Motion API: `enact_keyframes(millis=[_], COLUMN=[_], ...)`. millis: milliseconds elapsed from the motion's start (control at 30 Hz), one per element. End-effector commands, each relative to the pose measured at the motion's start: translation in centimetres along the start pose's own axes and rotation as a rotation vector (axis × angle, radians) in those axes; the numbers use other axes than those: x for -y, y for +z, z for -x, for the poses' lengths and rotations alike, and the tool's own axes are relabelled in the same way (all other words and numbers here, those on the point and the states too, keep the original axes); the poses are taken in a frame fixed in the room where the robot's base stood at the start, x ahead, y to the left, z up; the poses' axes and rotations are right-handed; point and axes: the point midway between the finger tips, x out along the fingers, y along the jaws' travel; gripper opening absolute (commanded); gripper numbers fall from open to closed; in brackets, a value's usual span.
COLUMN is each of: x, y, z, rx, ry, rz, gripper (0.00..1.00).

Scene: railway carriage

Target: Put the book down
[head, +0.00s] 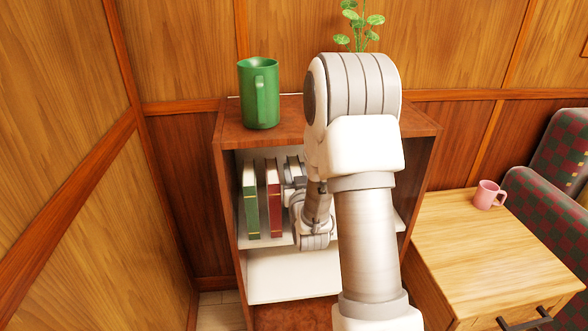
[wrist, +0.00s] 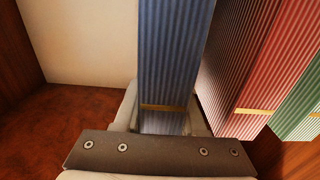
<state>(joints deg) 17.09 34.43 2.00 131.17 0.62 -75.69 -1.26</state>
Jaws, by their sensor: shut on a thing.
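The book is blue with a ribbed surface and a gold band. In the wrist view, the blue book (wrist: 172,55) stands between the two fingers of my gripper (wrist: 162,120), which is shut on it. In the head view my gripper (head: 292,184) is inside the bookcase (head: 228,190), just right of a red book (head: 273,200). There the blue book is mostly hidden by my arm and gripper. I cannot tell whether its lower edge touches the shelf.
A green book (head: 250,202) stands left of the red one on the white shelf (head: 262,238). A green mug (head: 258,95) and a plant (head: 357,22) are at the bookcase top. A wooden table (head: 480,250) with a pink mug (head: 488,195) stands at right.

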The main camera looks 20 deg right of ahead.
Motion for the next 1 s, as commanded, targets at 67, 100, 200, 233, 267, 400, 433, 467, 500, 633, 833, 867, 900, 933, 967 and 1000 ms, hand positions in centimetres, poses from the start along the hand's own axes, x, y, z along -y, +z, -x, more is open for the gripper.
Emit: enact_keyframes(millis=[67, 100, 200, 233, 267, 400, 433, 467, 500, 633, 833, 867, 900, 933, 967, 1000], x=[0.0, 0.0, 0.0, 0.0, 0.0, 0.0, 0.0, 0.0, 0.0, 0.0, 0.0, 0.0, 0.0, 0.0, 0.0, 0.0], y=[-0.2, -0.2, -0.1, -0.1, -0.1, 0.3, 0.3, 0.3, 0.3, 0.3, 0.2, 0.1, -0.1, -0.1, 0.0, 0.0], z=[0.0, 0.0, 0.0, 0.0, 0.0, 0.0, 0.0, 0.0, 0.0, 0.0, 0.0, 0.0, 0.0, 0.3, 0.6, 1.2], rx=[-0.004, -0.004, -0.004, -0.004, -0.003, 0.000, 0.000, 0.000, 0.000, 0.000, 0.000, 0.000, -0.001, 0.002, 0.003, 0.005], ry=[0.000, 0.000, 0.000, 0.000, 0.000, 0.000, 0.000, 0.000, 0.000, 0.000, 0.000, 0.000, 0.000, 0.000, 0.000, 0.000], rz=[0.000, 0.000, 0.000, 0.000, 0.000, 0.000, 0.000, 0.000, 0.000, 0.000, 0.000, 0.000, 0.000, 0.000, 0.000, 0.000], gripper=[0.00, 0.00, 0.00, 0.00, 0.00, 0.49, 0.54, 0.60, 0.67, 0.70, 0.70, 0.70, 0.70, 0.70, 0.70, 0.70])
